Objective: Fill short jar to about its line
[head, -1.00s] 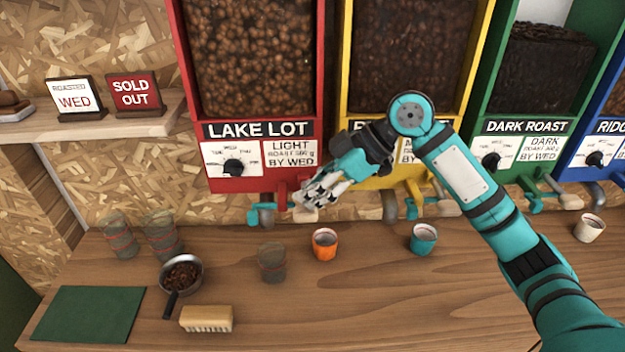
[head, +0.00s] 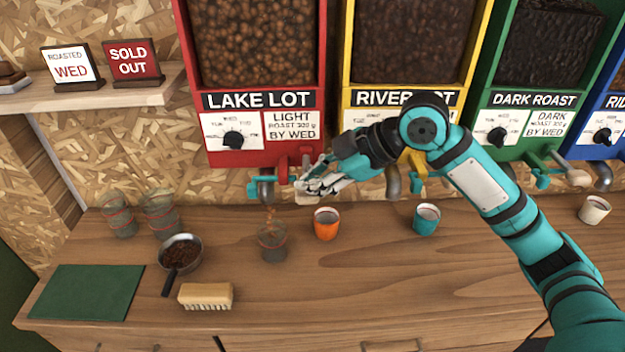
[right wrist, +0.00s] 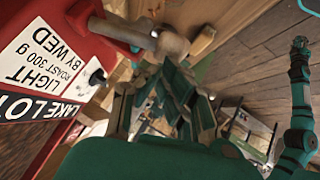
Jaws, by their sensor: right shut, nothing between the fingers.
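A small clear jar (head: 273,246) with a red line stands on the counter under the spout (head: 265,188) of the red LAKE LOT bin (head: 262,150). A thin stream of brown beans (head: 270,215) falls from the spout into it. The bean level inside is hard to make out. My right gripper (head: 312,190) is shut with nothing in its fingers, at the lever just right of the spout. It hides part of the lever. In the right wrist view, the fingers (right wrist: 165,105) are close to the wooden lever handle (right wrist: 172,45). My left gripper does not show.
Two clear jars with red lines (head: 118,218) (head: 162,217) stand at the left. A pan of beans (head: 181,252), a brush (head: 206,295) and a green mat (head: 85,292) lie in front. Orange (head: 326,224), teal (head: 426,219) and cream (head: 593,210) cups stand to the right. The front right counter is clear.

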